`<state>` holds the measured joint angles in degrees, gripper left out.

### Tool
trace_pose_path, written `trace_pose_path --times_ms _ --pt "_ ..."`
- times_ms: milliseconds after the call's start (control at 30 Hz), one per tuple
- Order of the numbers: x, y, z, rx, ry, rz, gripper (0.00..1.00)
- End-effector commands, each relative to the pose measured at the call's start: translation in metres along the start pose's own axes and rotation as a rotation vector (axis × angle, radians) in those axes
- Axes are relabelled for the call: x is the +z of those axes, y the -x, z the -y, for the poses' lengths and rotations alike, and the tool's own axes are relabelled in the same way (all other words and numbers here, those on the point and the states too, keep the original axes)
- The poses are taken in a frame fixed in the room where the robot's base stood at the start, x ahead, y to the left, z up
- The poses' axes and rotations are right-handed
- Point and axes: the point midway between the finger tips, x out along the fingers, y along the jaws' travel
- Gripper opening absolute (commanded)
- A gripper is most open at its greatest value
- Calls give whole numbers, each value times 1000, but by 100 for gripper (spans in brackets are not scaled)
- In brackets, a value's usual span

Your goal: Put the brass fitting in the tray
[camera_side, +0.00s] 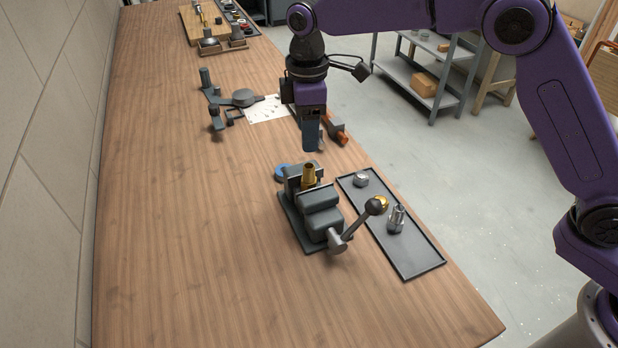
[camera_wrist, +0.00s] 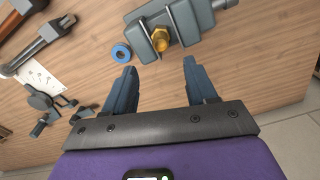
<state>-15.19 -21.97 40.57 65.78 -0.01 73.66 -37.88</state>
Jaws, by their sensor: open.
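The brass fitting (camera_side: 309,175) stands upright in the jaws of a grey vise (camera_side: 322,222) on the wooden bench. It also shows in the wrist view (camera_wrist: 161,40), ahead of my fingers. The dark rectangular tray (camera_side: 419,266) lies just right of the vise in the side view. My gripper (camera_side: 311,135) hangs above the bench, behind and higher than the fitting. In the wrist view my gripper (camera_wrist: 160,82) has its two fingers wide apart with nothing between them.
A blue ring (camera_wrist: 121,53) lies beside the vise. The vise handle with its round knob (camera_side: 375,206) sticks out toward the tray. The bench's left side is clear.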

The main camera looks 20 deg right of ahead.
Motion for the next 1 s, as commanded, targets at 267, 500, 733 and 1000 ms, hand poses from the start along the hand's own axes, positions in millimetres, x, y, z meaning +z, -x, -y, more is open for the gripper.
trace_pose_path --times_ms 267,500,733,1000 --pt "0 -42 0 -2 0 2 57" --pt "1 -56 1 -1 0 2 57" --pt "3 -88 2 -2 0 3 57" --pt "2 -99 2 0 0 0 57"
